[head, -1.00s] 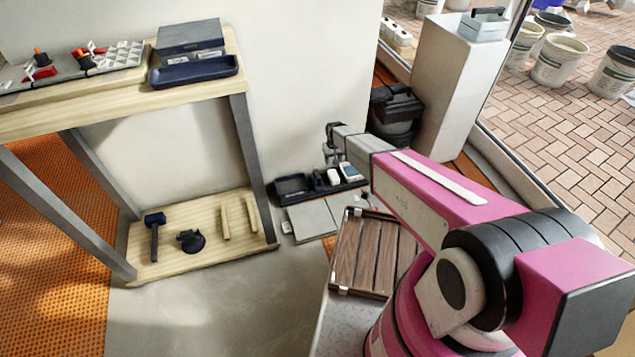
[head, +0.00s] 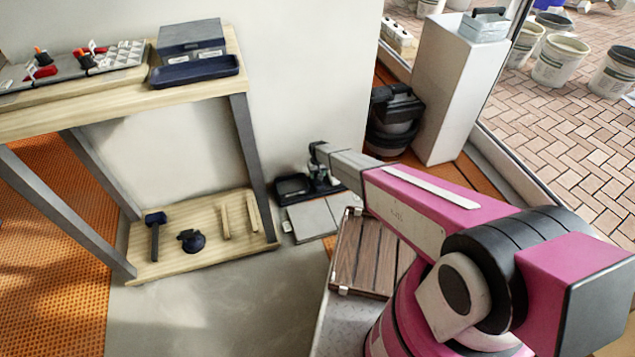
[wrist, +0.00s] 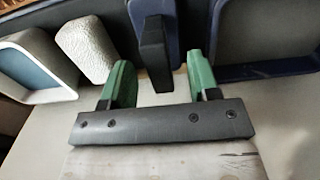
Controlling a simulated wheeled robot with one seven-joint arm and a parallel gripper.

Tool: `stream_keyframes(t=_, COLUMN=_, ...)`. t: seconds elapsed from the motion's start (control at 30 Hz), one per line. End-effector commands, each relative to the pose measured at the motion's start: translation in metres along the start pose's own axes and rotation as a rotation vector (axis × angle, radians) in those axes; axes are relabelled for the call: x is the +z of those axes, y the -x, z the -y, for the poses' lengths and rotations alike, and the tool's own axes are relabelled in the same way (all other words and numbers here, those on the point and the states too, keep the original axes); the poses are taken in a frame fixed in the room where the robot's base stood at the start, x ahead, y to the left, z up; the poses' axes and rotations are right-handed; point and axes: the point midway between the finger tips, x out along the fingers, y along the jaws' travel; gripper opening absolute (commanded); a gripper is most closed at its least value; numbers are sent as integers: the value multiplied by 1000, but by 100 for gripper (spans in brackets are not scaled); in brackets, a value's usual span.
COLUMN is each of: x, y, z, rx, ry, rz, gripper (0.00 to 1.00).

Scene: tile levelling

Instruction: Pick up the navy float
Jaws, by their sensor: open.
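The navy float (wrist: 168,22) shows at the top middle of the wrist view, a narrow dark blue body with a black grip (wrist: 153,55). My gripper (wrist: 157,74) is open, with one green finger to each side of the grip. I cannot tell whether either finger touches it. In the head view my gripper (head: 321,184) is low by the wall, over the row of floor items right of the bench, and hides the float there.
A navy tray (wrist: 262,45) lies right of the float; a pale textured block (wrist: 86,48) and a white-rimmed box (wrist: 38,62) lie left. Grey tiles (head: 312,221) lie in front. The bench's grey leg (head: 252,155) stands to the left, the wall behind.

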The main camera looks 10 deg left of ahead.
Motion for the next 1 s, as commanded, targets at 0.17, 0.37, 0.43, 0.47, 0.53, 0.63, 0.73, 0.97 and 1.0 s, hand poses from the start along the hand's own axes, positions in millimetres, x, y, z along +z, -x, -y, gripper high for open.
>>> stream_keyframes(t=0.17, x=-3, y=-28, z=-2, rx=0, ry=0, rz=2, gripper=55)
stream_keyframes(t=0.37, x=-2, y=-39, z=-2, rx=0, ry=0, rz=0, gripper=55)
stream_keyframes(t=0.43, x=-1, y=-39, z=-2, rx=0, ry=0, rz=0, gripper=55)
stream_keyframes(t=0.47, x=-1, y=-39, z=-2, rx=0, ry=0, rz=0, gripper=55)
stream_keyframes(t=0.53, x=-1, y=-39, z=-2, rx=0, ry=0, rz=0, gripper=46)
stream_keyframes(t=0.63, x=-1, y=-39, z=-2, rx=0, ry=0, rz=0, gripper=13)
stream_keyframes(t=0.73, x=-1, y=-39, z=-2, rx=0, ry=0, rz=1, gripper=0)
stream_keyframes(t=0.97, x=-1, y=-38, z=-2, rx=0, ry=0, rz=1, gripper=0)
stream_keyframes(t=1.0, x=-1, y=-37, z=-2, rx=0, ry=0, rz=0, gripper=0)
